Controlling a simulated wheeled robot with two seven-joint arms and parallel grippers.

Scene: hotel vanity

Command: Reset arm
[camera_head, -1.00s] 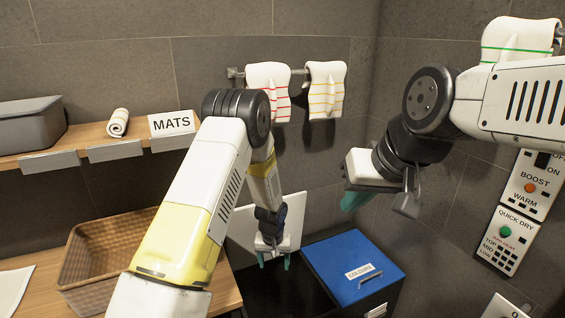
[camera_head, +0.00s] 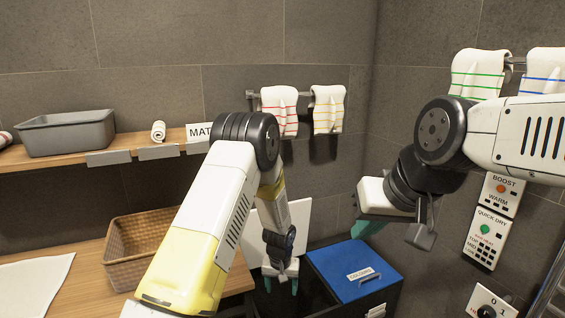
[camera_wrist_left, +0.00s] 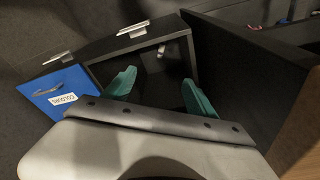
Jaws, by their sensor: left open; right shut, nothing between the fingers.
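My left gripper (camera_head: 281,285) hangs with its teal fingers pointing down, open and empty, left of the blue-lidded box and in front of a white panel. In the left wrist view its two teal fingers (camera_wrist_left: 160,92) stand wide apart over a dark open compartment (camera_wrist_left: 160,72). My right gripper (camera_head: 368,228) is at the right of the head view, raised above the blue lid, its teal fingers pointing down and left. It is shut with nothing held. Its fingertips are partly hidden by its own body.
The blue lid labelled COLOURS (camera_head: 352,268) shows at lower centre, closed. A wicker basket (camera_head: 140,248) and a white cloth (camera_head: 30,285) are on the wooden counter. A grey bin (camera_head: 66,134) and a rolled towel (camera_head: 158,131) sit on the shelf. Striped towels (camera_head: 328,108) hang on wall rails.

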